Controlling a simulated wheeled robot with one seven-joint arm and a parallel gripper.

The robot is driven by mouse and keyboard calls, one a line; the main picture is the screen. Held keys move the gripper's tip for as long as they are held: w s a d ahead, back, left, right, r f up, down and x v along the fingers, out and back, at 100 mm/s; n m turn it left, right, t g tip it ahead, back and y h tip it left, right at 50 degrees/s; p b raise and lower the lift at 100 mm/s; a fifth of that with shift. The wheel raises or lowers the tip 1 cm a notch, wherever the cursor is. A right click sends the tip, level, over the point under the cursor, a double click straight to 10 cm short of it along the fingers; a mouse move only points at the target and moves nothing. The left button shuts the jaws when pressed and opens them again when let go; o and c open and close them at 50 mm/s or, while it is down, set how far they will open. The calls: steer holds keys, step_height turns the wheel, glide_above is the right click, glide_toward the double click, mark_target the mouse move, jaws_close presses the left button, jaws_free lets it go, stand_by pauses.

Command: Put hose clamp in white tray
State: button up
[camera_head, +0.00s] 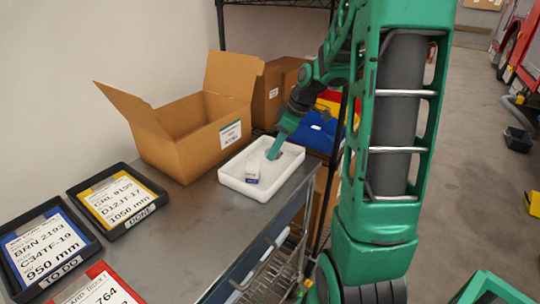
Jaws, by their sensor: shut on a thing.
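The white tray (236,186) lies on the metal table beside the open cardboard box. My gripper (272,156) reaches down into the tray from the upper right, with its fingertips low over the tray floor. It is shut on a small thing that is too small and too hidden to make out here. I cannot pick out the hose clamp clearly, nor tell whether the held thing touches the tray floor.
The open cardboard box (180,148) stands left of the tray, with raised flaps. Black trays with yellow (118,200), blue (45,246) and red (100,290) labels lie at the left. Blue bins (318,132) stand behind the gripper. The steel tabletop (190,240) in front is clear.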

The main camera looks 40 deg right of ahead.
steer(key=shift+f, duration=1)
steer(key=shift+f, duration=0.1)
steer(key=o, duration=1)
steer(key=v, duration=1.2)
steer(key=s+a+f+m+g+h, duration=0.1)
steer(key=s+m, duration=0.3)
steer(key=s, duration=0.4)
steer(key=s+a+f+m+g, duration=0.1)
steer(key=s+a+m, duration=0.3)
steer(key=s, duration=0.4)
steer(key=s+a+f+m+g+h, duration=0.1)
steer(key=s+a+f+m, duration=0.1)
steer(key=s+m, duration=0.3)
steer(key=shift+s+a+f+m+g+h, duration=0.15)
steer(key=shift+s+f, duration=0.15)
steer(key=shift+s, duration=0.35)
steer(key=shift+s+a+f+m+g+h, duration=0.1)
steer(key=shift+s+f, duration=0.15)
steer(key=shift+s, duration=0.4)
steer(key=shift+s+a+f+m+g+h, duration=0.15)
steer(key=shift+s+f, duration=0.15)
steer(key=shift+s, duration=0.3)
